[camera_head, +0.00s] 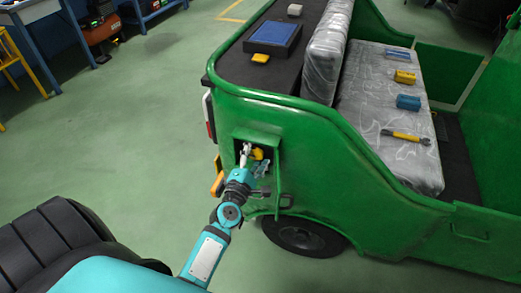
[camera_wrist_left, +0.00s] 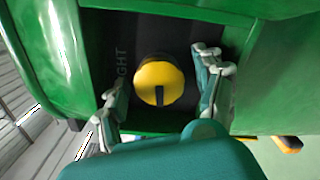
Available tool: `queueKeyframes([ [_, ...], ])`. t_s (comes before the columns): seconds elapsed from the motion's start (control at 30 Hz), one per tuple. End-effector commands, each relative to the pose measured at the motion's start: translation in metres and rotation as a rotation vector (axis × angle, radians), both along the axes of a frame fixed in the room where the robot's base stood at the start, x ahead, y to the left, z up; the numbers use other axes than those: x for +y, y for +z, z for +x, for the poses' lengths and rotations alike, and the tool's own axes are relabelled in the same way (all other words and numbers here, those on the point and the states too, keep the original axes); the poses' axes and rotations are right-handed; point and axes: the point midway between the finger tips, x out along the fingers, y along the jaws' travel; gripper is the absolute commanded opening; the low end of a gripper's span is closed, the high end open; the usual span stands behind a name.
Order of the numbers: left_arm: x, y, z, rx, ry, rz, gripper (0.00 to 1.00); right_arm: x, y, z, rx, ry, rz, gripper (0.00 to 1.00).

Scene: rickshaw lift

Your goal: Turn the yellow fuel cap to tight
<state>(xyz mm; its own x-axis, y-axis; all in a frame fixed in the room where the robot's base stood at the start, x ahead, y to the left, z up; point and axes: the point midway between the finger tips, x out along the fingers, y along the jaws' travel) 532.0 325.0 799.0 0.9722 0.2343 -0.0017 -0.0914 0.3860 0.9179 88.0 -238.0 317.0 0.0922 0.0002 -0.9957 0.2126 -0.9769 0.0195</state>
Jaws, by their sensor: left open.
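The yellow fuel cap (camera_wrist_left: 159,83) is round with a dark bar across its lower half. It sits in a dark recess in the green rickshaw's side, beside lettering that is partly readable as "GHT". In the head view the cap (camera_head: 257,153) is partly hidden by my gripper. My left gripper (camera_head: 255,158) reaches into the open recess. In the left wrist view its fingers (camera_wrist_left: 162,84) are open, one on each side of the cap, with visible gaps to it. My right gripper is not in view.
The green rickshaw (camera_head: 330,160) fills the right side, with a grey seat (camera_head: 385,110) holding small blue and yellow items and a yellow-handled tool (camera_head: 405,136). A blue tray (camera_head: 273,35) lies on its dark rear deck.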

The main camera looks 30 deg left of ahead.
Motion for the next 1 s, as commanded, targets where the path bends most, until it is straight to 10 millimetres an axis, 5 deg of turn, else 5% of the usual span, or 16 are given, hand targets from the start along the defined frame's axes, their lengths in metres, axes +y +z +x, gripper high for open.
queueKeyframes([
  [0.23, 0.0002, 0.0, -0.0001, 0.0, 0.0, 0.0, 0.67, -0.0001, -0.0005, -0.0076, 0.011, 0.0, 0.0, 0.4],
  [0.63, -0.0002, -0.0001, 0.0, 0.0, 0.0, 0.0, 0.14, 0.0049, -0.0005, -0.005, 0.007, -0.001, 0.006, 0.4],
  [1.0, -0.0004, 0.0006, 0.0002, 0.014, -0.001, 0.057, 0.13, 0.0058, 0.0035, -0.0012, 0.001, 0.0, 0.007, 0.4],
])
